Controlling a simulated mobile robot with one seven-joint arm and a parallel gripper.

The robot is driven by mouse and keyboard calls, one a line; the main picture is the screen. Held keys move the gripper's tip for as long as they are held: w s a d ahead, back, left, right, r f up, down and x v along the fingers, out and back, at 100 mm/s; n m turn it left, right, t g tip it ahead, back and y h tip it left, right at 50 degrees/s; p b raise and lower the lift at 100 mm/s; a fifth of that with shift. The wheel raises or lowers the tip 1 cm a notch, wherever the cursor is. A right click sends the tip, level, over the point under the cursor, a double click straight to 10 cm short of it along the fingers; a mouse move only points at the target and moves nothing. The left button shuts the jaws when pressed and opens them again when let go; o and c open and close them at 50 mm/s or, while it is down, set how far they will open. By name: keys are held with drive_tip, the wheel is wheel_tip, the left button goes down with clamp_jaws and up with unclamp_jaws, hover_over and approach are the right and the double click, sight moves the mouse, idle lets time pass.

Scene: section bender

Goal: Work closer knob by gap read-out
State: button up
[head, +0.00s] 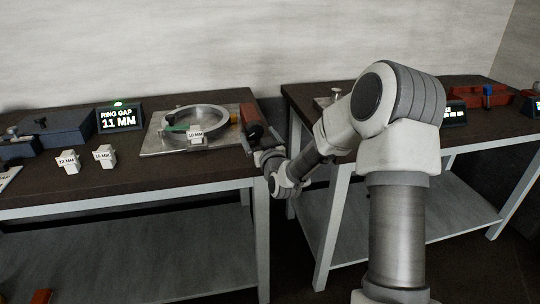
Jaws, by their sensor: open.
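The read-out (119,118) on the left table shows "RING GAP 11 MM" in lit letters, with a green light on top. A metal ring (192,110) lies on a pale metal plate (158,146), with a green piece at its left and a "10 MM" tag at its front. A dark round knob (255,131) with a reddish body behind it is at the plate's right edge; it looks like the closer knob. My gripper (259,143) is open, close in front of the knob at the table's right edge. The fingers are small and dark, and I cannot tell whether they touch it.
White blocks tagged "12 MM" (67,161) and "14 MM" (104,156) stand left of the plate. A blue-grey box (58,131) is at the left. A second table (300,91) stands right across a narrow gap, with red parts (472,98) on it.

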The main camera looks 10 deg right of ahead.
drive_tip(key=s+d+p, duration=0.1)
drive_tip(key=s, duration=1.4)
drive_tip(key=shift+s, duration=0.25)
drive_tip(key=shift+d, duration=0.1)
drive_tip(key=s+r+m+g, duration=0.1)
drive_tip(key=s+r+g, duration=0.25)
drive_tip(key=s, duration=0.55)
drive_tip(key=s+a+r+g+h, duration=0.1)
drive_tip(key=s+r+g, duration=0.1)
drive_tip(key=s+g, duration=0.5)
drive_tip(key=s+r+m+g, duration=0.1)
drive_tip(key=s+r+g, duration=0.15)
drive_tip(key=s, duration=0.85)
wheel_tip(320, 180, up, 20)
drive_tip(key=p, duration=2)
drive_tip(key=shift+s+a, duration=0.2)
drive_tip(key=shift+s, duration=0.05)
drive_tip(key=shift+f, duration=0.15)
